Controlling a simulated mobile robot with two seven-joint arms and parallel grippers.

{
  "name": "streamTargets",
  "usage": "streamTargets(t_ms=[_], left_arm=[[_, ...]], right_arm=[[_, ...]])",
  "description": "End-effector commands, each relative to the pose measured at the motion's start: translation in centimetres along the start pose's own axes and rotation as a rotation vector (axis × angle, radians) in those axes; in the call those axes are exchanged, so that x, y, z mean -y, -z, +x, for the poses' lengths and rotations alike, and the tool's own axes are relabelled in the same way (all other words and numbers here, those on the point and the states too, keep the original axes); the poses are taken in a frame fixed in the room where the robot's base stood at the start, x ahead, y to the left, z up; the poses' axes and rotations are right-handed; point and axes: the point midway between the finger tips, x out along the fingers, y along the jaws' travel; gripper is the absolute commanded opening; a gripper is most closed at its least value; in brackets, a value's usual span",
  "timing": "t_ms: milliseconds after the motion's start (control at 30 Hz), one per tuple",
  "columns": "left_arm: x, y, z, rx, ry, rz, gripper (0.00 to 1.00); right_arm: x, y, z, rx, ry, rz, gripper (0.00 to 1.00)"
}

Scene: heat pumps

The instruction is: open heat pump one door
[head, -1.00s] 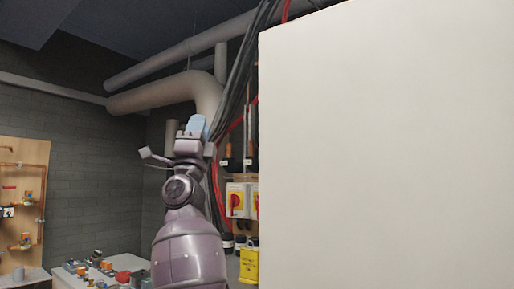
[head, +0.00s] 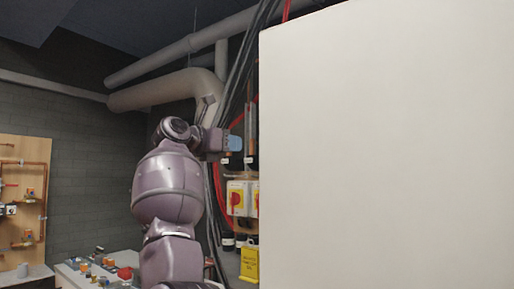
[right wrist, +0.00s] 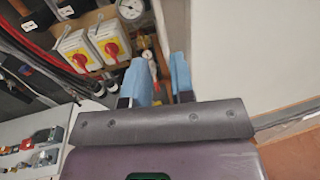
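The heat pump shows as a large plain cream panel (head: 390,150) filling the right half of the head view. I cannot tell a door seam or handle on it there. My right gripper (head: 236,143) is just left of the panel's left edge in the head view, pointing right. In the right wrist view the two blue fingers of my right gripper (right wrist: 158,80) are apart, with nothing seen held between them. The cream panel (right wrist: 240,45) and its edge lie right of and beyond the fingers; contact cannot be told. My left gripper is not in view.
A yellow sign (head: 249,264) is below. A bench (head: 75,275) with fittings stands lower left. Pipes (head: 165,90) and cables run overhead.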

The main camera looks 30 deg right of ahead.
Motion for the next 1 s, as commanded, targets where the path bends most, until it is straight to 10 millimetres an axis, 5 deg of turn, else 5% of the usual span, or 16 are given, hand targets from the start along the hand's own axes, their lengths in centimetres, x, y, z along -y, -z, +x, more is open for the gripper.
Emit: streamTargets(t_ms=[500,1000], left_arm=[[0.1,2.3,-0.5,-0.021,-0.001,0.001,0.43],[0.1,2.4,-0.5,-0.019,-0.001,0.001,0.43]], right_arm=[[0.1,-0.2,8.2,0.004,0.003,-0.002,0.23],[0.1,-0.1,9.6,0.005,0.001,-0.002,0.23]])
